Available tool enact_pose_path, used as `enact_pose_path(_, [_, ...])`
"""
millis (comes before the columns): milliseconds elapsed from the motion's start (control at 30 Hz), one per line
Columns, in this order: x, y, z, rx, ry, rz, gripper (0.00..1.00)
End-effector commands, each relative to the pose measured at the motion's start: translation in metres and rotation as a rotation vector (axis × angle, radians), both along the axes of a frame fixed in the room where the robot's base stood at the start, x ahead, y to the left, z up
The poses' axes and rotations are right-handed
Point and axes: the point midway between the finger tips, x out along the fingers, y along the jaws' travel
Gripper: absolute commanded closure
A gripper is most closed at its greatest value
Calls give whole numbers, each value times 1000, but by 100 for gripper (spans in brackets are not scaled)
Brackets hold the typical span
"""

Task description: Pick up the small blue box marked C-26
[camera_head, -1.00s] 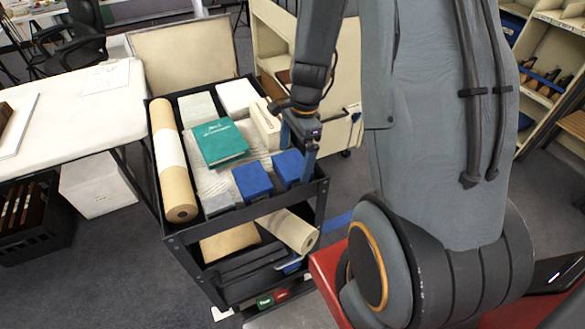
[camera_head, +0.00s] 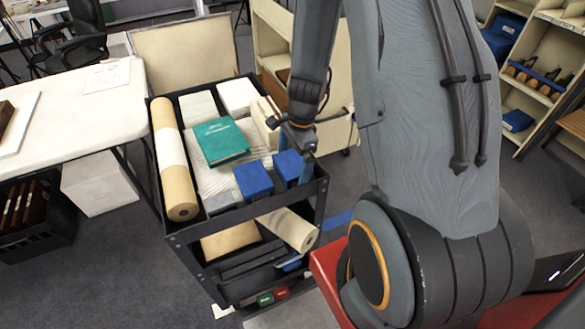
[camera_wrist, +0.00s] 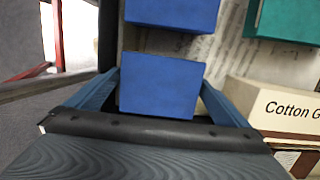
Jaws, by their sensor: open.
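Two small blue boxes stand side by side on the top tray of the black cart (camera_head: 205,222). The right blue box (camera_head: 288,168) is the one nearest my gripper (camera_head: 297,158). In the wrist view, this box (camera_wrist: 160,88) sits between the two blue fingers of my gripper (camera_wrist: 158,80), one on each side. The jaws are open; I cannot tell whether either finger touches it. The other blue box (camera_head: 253,181) also shows at the top of the wrist view (camera_wrist: 172,12). I can read no C-26 mark on either box.
A teal box (camera_head: 221,141) lies on crumpled paper behind the blue boxes. A cream box lettered "Cotton G" (camera_wrist: 275,112) stands close to the right finger in the wrist view. A long cardboard roll (camera_head: 173,165) lies along the cart's left side.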

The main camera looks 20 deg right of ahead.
Motion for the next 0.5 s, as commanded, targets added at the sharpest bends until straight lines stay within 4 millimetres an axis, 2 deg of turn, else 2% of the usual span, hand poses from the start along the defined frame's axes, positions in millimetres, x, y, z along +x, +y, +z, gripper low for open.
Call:
enact_pose_path(400, [0, 0, -2, 0, 0, 0, 0])
enact_pose_path(500, [0, 0, -2, 0, 0, 0, 15])
